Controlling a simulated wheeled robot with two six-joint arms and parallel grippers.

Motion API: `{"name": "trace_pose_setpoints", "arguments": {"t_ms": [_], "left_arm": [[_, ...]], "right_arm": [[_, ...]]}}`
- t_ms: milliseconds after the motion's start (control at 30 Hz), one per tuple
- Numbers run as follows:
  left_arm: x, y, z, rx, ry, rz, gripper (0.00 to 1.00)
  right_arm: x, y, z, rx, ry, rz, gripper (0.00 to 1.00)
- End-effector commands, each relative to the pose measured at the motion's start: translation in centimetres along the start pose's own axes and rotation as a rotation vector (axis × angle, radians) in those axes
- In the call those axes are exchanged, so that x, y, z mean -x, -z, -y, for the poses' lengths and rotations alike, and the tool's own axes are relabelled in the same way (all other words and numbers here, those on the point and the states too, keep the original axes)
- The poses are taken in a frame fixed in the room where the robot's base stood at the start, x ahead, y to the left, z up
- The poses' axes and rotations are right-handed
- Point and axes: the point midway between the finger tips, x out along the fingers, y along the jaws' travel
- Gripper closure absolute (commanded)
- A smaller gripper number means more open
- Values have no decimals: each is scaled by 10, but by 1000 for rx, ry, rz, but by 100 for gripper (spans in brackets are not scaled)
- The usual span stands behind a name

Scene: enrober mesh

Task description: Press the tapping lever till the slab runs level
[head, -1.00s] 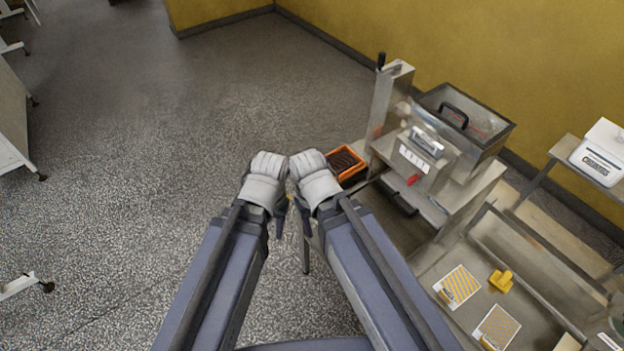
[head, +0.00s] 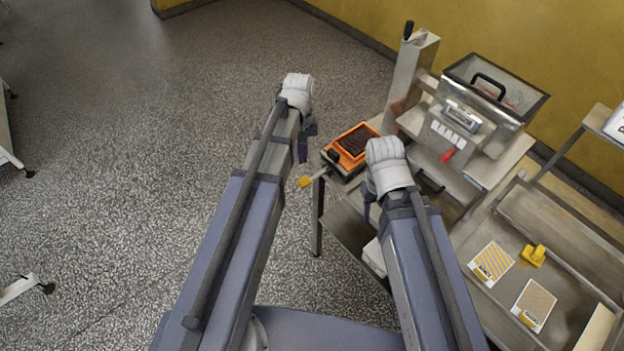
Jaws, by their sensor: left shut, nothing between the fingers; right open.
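An orange-rimmed mould (head: 349,140) with a dark brown slab (head: 357,137) sits on the near left corner of the machine's stand. At its front left is a short lever with a black knob (head: 333,155) and a yellow end piece (head: 305,181) that sticks out past the stand's edge; I take this for the tapping lever. My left gripper (head: 298,90) is shut and empty, above and left of the mould in the picture. My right gripper (head: 385,152) is open and empty, just right of the mould. Whether the slab is level cannot be told.
A metal machine with a hopper (head: 496,90), a red handle (head: 447,156) and a tall post with a black knob (head: 408,30) stands behind. To the right a tray bench holds striped cards (head: 490,263) and a yellow piece (head: 534,255).

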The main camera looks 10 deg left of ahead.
Motion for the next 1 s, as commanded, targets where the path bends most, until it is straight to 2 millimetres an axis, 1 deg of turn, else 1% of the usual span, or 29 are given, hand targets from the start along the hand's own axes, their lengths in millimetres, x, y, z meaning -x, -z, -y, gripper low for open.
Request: {"name": "trace_pose_setpoints", "arguments": {"t_ms": [300, 467, 667, 1000], "left_arm": [[0, 0, 0, 0, 0, 0, 100], [-5, 0, 0, -1, 0, 0, 100], [-22, 0, 0, -1, 0, 0, 100], [-63, 0, 0, -1, 0, 0, 100]], "right_arm": [[0, 0, 0, 0, 0, 0, 50], [-5, 0, 0, 0, 0, 0, 50], [-22, 1, 2, -1, 0, 0, 50], [-63, 4, 6, -2, 0, 0, 50]]}}
